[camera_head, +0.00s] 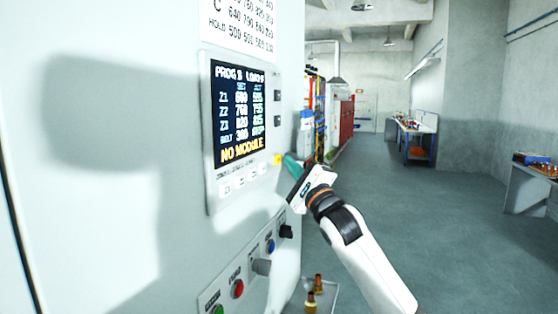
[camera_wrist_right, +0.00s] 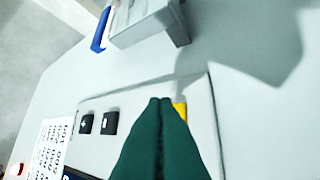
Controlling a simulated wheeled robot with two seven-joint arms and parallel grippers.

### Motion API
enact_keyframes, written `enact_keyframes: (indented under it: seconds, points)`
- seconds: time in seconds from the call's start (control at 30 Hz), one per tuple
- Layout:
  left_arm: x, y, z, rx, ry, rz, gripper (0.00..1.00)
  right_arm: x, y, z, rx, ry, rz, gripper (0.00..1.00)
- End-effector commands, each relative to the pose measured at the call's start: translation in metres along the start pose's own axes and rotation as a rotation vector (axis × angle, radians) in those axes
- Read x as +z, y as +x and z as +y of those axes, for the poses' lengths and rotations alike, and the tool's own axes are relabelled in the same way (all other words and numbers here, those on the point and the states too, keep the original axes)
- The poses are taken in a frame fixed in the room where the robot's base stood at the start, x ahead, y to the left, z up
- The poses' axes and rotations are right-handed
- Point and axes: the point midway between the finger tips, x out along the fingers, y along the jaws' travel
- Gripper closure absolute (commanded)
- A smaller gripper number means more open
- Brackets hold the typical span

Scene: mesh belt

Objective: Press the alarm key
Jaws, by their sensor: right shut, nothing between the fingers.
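A yellow key (camera_head: 277,159), which looks like the alarm key, sits at the lower right corner of the control panel (camera_head: 209,160) on the pale machine wall. My right gripper (camera_head: 288,160) is shut and empty. Its green fingertips point at the panel just right of the yellow key. In the right wrist view the yellow key (camera_wrist_right: 180,108) is partly hidden behind the shut green fingertips (camera_wrist_right: 160,102). I cannot tell whether they touch it. My left gripper is in neither view.
The panel's screen (camera_head: 240,115) reads "NO MODULE". Two black keys (camera_head: 277,108) sit above the yellow one, and pale keys (camera_head: 240,180) run below the screen. A lower box holds a red button (camera_head: 237,289), a blue button (camera_head: 270,246) and black knobs. Open floor (camera_head: 430,230) lies right.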

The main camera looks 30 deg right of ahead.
Motion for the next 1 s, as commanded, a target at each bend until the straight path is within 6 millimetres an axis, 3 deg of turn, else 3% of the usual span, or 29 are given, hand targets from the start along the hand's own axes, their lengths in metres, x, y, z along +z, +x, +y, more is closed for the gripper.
enact_keyframes:
  seconds: [1.0]
  points:
    - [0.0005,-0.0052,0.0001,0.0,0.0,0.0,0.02,-0.0057,0.008,-0.0048,0.001,0.002,0.0,1.0]
